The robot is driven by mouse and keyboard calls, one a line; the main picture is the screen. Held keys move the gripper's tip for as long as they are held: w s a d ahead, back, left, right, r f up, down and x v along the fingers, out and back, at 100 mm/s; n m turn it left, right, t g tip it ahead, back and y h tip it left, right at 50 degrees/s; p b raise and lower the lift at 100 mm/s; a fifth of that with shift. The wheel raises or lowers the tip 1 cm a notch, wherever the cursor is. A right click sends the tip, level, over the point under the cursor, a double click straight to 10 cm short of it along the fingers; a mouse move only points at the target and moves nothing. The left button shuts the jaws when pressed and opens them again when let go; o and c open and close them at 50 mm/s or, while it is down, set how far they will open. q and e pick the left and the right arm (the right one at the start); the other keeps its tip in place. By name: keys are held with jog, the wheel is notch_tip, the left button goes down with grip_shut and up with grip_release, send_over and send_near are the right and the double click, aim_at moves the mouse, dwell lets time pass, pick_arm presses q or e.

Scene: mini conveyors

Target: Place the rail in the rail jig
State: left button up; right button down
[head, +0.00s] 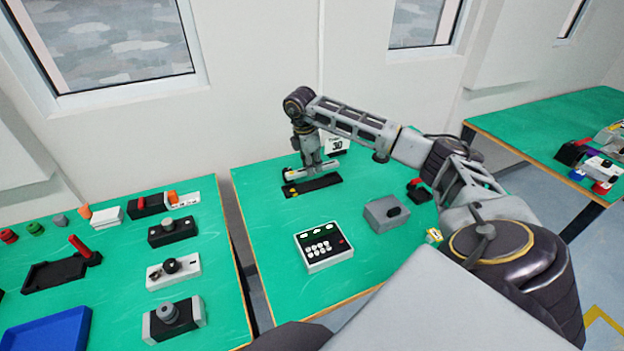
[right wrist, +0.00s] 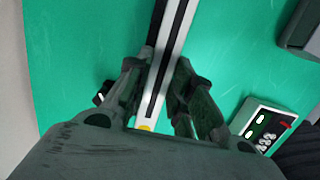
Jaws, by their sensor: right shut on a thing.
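The rail (head: 296,175) is a light grey bar with a dark lengthwise groove. In the right wrist view the rail (right wrist: 181,35) runs between my fingers, with a yellow spot near its lower end. My right gripper (head: 311,167) is shut on the rail; its fingers also show in the right wrist view (right wrist: 157,78). The rail jig (head: 318,184) is a long black block on the middle green table, directly under the rail. I cannot tell whether the rail touches the jig or is seated in it. My left gripper is not in view.
On the middle table (head: 265,215) stand a keypad box (head: 324,258) in front and a grey box (head: 386,214) to the right. A calendar-like sign (head: 336,146) is behind the arm. The left table holds several devices and a blue tray (head: 45,325).

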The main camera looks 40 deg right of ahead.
aim_at(312, 185)
jog(key=shift+f, duration=2.95)
jog(key=c, duration=1.3)
grip_release()
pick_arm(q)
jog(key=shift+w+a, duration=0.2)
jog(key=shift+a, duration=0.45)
pick_arm(e)
jog(key=shift+o, duration=0.2)
